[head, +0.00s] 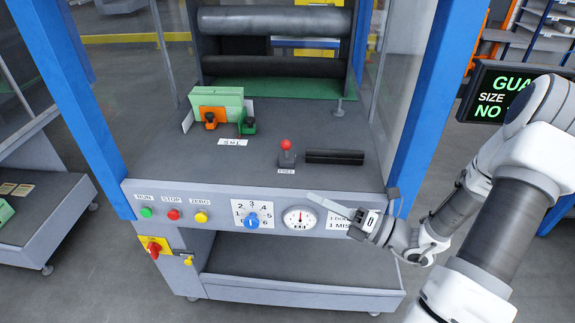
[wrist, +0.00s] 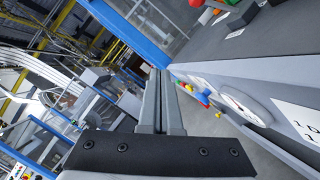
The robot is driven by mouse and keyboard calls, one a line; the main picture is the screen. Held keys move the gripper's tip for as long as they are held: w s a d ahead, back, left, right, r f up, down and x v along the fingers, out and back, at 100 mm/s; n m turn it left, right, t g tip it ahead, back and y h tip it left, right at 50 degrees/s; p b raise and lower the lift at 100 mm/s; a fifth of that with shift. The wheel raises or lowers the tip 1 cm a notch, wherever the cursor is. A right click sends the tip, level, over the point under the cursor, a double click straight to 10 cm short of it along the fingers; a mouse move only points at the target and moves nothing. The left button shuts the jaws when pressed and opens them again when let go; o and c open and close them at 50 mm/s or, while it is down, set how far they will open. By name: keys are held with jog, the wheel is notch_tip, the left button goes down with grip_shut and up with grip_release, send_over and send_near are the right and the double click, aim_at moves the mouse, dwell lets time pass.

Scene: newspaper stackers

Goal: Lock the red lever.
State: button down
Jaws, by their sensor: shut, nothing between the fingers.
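A lever with a red ball knob (head: 286,146) stands on a small dark base on the machine's grey deck. A small white label (head: 286,171), seemingly reading FREE, lies in front of it. A red rotary handle (head: 153,248) sits on a yellow plate at the lower left of the front, with a yellow padlock-like piece (head: 188,260) beside it. My gripper (head: 312,197) is shut and empty, pointing left in front of the front panel near the gauge, apart from both red parts. In the wrist view its fingers (wrist: 159,85) lie together; a red knob (wrist: 195,3) shows at the top edge.
A black bar (head: 334,157) lies right of the ball-knob lever. Orange (head: 210,117) and green (head: 248,125) clamps stand by green sheets behind it. Blue posts (head: 418,105) flank the deck. The panel carries buttons (head: 174,214), a blue dial (head: 251,220) and a gauge (head: 300,218).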

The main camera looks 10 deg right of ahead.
aim_at(286, 151)
jog(key=d+f+m+t, duration=0.1)
jog(key=w+d+f+m+t+h, duration=0.1)
jog(key=m, duration=0.1)
jog(key=d+m+t+h, duration=0.1)
jog(key=m+t, duration=0.1)
jog(key=shift+w+d+f+b, duration=0.25)
jog(key=shift+w+f+b, duration=0.1)
jog(key=shift+f+b, duration=0.05)
jog(key=b+x, duration=0.1)
jog(key=x, duration=0.3)
jog(key=b+x, duration=0.1)
jog(key=x, duration=0.4)
jog(key=shift+w+a+f, duration=0.1)
jog(key=shift+a+f, duration=0.05)
jog(key=shift+f, duration=0.05)
jog(key=w, duration=0.1)
jog(key=w+r, duration=0.1)
jog(key=w+b, duration=0.1)
jog(key=shift+w+r, duration=0.15)
jog(key=shift+r, duration=0.1)
jog(key=shift+w+r, duration=0.3)
jog(key=shift+w, duration=0.15)
jog(key=shift+r, duration=0.15)
